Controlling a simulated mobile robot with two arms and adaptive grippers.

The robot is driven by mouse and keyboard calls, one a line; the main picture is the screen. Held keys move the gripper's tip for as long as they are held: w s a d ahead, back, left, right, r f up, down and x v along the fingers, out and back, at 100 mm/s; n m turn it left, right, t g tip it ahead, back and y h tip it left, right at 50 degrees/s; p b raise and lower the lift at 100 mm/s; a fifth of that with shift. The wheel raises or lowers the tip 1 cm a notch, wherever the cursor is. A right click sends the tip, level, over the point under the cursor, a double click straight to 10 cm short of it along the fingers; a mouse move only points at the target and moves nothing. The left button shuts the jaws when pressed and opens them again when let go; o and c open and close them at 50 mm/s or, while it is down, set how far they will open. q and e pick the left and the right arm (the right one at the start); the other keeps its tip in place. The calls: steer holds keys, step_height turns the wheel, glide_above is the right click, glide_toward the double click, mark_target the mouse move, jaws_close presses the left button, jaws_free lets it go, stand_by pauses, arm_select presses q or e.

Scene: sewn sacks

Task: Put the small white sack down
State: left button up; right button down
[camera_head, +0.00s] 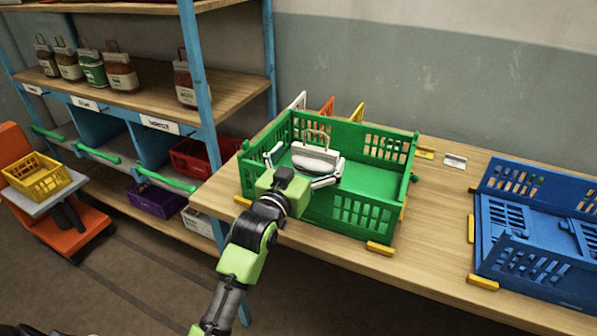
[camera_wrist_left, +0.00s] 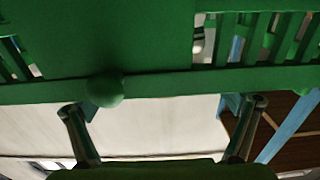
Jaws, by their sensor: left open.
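The small white sack (camera_head: 314,157) has a loop handle and sits upright inside the green crate (camera_head: 345,238), near its left end. My left gripper (camera_head: 307,171) reaches in over the crate's front wall. It is open, with one finger at each side of the sack. I cannot tell whether the fingers touch it, and the gripper hides the sack's lower part. In the left wrist view the open fingers (camera_wrist_left: 165,105) stand apart below a green crate wall (camera_wrist_left: 90,40). A pale surface shows between them, and I cannot tell what it is. My right gripper is not in view.
A blue crate (camera_head: 505,245) stands on the wooden table (camera_head: 440,215) at the right, with bare table between the crates. Yellow blocks sit at the crates' edges. A blue-post shelf (camera_head: 205,90) with several labelled sacks stands at the left. An orange cart holds a yellow basket (camera_head: 37,176).

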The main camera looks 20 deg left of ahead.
arm_select(q)
steer(key=s+b, duration=0.1)
steer(key=s, duration=0.7)
steer(key=shift+s, duration=0.4)
steer(key=shift+a, duration=0.1)
